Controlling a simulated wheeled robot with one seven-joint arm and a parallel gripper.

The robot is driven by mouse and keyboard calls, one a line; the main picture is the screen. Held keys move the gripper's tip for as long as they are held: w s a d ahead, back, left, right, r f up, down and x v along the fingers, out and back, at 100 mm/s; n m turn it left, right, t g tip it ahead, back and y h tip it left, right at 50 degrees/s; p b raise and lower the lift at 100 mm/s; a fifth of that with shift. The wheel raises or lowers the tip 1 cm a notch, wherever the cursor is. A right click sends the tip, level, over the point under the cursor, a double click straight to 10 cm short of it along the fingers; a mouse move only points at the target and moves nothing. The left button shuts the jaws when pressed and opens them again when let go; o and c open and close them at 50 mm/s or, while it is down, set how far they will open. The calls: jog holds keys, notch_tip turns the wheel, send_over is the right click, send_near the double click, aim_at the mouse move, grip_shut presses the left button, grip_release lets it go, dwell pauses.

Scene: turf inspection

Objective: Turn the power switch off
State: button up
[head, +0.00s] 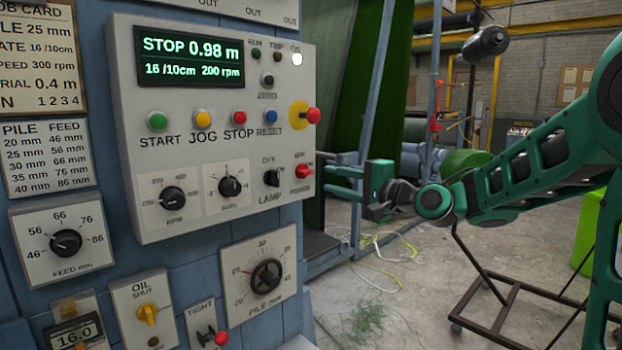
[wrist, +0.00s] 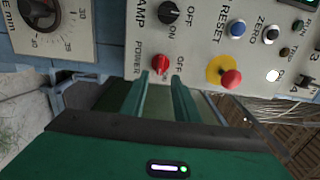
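The power switch (head: 304,171) is a small red knob at the lower right of the grey control panel (head: 215,225), with OFF printed above it and POWER below. It also shows in the wrist view (wrist: 160,64), just beyond the fingertips. Which way its pointer is set is too small to tell. My gripper (head: 327,183) is to the right of the panel, its two green fingers pointing at the switch. In the wrist view my gripper (wrist: 160,78) is open and empty, the fingers apart, with the knob ahead of the gap. I see no contact.
A black lamp switch (head: 271,178) sits left of the power switch. A red emergency button on a yellow disc (head: 299,115) sticks out above it. Open floor lies right of the machine.

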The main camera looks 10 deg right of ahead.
aim_at(310, 174)
jog(key=x, duration=0.8)
jog(key=shift+w+a, duration=0.15)
jog(key=shift+a, duration=0.05)
grip_shut()
